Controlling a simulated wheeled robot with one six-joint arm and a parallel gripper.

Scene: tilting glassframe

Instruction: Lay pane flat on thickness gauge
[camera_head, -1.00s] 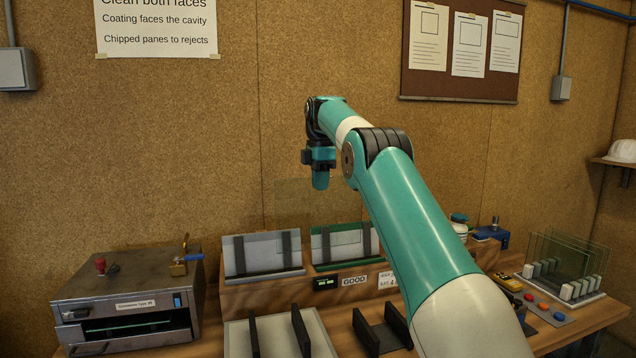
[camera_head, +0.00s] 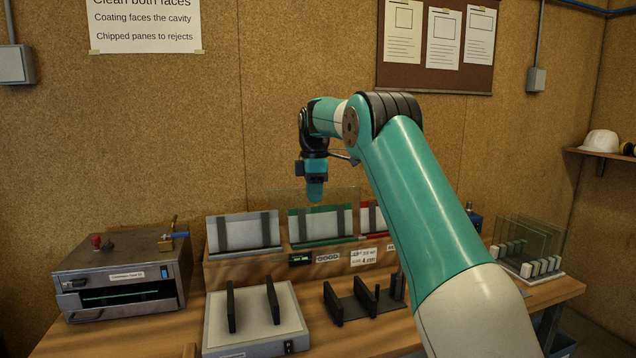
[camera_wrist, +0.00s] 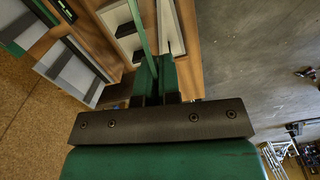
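My gripper (camera_head: 315,195) hangs pointing down above the back of the bench. It is shut on a clear, green-edged pane (camera_wrist: 138,28), seen nearly edge-on in the wrist view between the fingers (camera_wrist: 157,80). In the head view the held pane (camera_head: 346,197) is only a faint outline, apparently clear above the sloped racks.
Sloped racks (camera_head: 243,233) with grey, green and red backs line the rear, with a GOOD sign (camera_head: 328,257). A dark slotted holder (camera_head: 352,302) stands front centre. A grey metal box (camera_head: 122,270) stands left, a rack of upright panes (camera_head: 528,250) right.

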